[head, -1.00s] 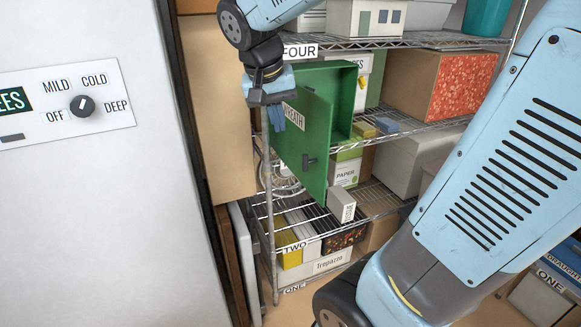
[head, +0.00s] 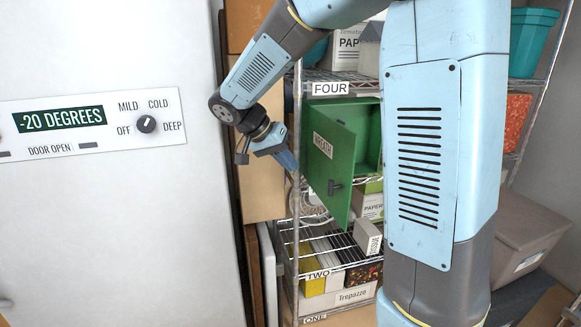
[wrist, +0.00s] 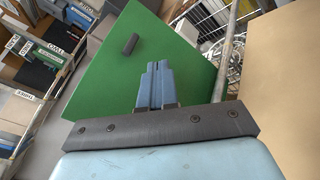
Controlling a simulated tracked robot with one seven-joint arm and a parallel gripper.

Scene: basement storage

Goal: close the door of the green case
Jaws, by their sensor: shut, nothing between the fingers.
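The green case (head: 367,128) stands on a wire shelf, its door swung open toward me and to the left. The door (head: 328,170) carries a label ending in "REATH" and a dark latch handle (head: 335,187). My gripper (head: 290,162) is shut and empty, just left of the door's outer face in the head view. In the wrist view my gripper's blue fingers (wrist: 158,72) lie in front of the green door (wrist: 100,75), with the dark handle (wrist: 130,43) beyond them to the left. I cannot tell whether the fingertips touch the door. My arm hides the case's right part.
The shelf post (head: 296,120) stands close beside my gripper. A white freezer (head: 100,220) with a dial panel fills the left. A small tissue box (head: 367,236) sits on the shelf below the door. A teal bin (head: 530,42) is at upper right.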

